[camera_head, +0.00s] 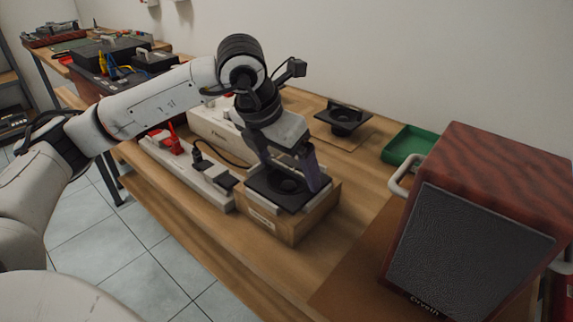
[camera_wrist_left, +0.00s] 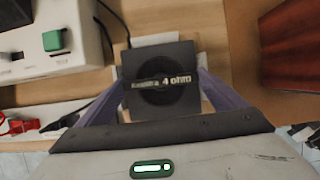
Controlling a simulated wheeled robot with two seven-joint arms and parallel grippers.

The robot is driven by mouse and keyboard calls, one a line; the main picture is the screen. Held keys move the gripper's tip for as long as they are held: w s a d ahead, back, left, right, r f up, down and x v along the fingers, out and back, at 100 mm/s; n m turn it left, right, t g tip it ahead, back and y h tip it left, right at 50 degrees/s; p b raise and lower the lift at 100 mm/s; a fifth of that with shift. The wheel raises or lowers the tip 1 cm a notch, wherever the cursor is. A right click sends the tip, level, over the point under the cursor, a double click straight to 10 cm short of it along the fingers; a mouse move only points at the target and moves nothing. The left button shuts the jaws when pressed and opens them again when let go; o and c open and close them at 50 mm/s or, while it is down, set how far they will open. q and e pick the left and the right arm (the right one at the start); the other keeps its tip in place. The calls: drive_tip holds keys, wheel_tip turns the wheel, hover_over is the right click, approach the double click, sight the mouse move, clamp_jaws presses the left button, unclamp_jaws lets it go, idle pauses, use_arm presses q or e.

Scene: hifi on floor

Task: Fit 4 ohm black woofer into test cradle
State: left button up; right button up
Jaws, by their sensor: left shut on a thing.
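My left gripper (camera_head: 290,178) is shut on a black square woofer (camera_head: 283,191), with one purple finger on each side. In the left wrist view the woofer (camera_wrist_left: 162,58) has a round cone and a label reading "4 ohm". The woofer lies about level at the top of a light wooden box (camera_head: 284,228), which has a pale label on its front and looks like the test cradle. I cannot tell whether the woofer is fully seated in it or just above it. My right gripper is out of view.
A second black driver (camera_head: 344,117) sits on a thin board behind. A green tray (camera_head: 408,145) and a large wood-veneer speaker cabinet (camera_head: 480,240) stand to the right. A white power strip (camera_head: 188,170) with plugs and a cable lies left of the box.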

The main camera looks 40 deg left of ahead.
use_arm(q)
drive_tip(key=o, duration=1.7)
drive_tip(key=shift+r, duration=0.15)
drive_tip(key=shift+o, duration=0.7)
drive_tip(key=shift+s, duration=0.1)
drive_tip(key=p+v, duration=0.1)
drive_tip(key=v, duration=0.9)
drive_tip(key=shift+r, duration=0.15)
drive_tip(key=shift+r, duration=0.1)
wheel_tip(320, 180, up, 8)
drive_tip(key=p, duration=0.7)
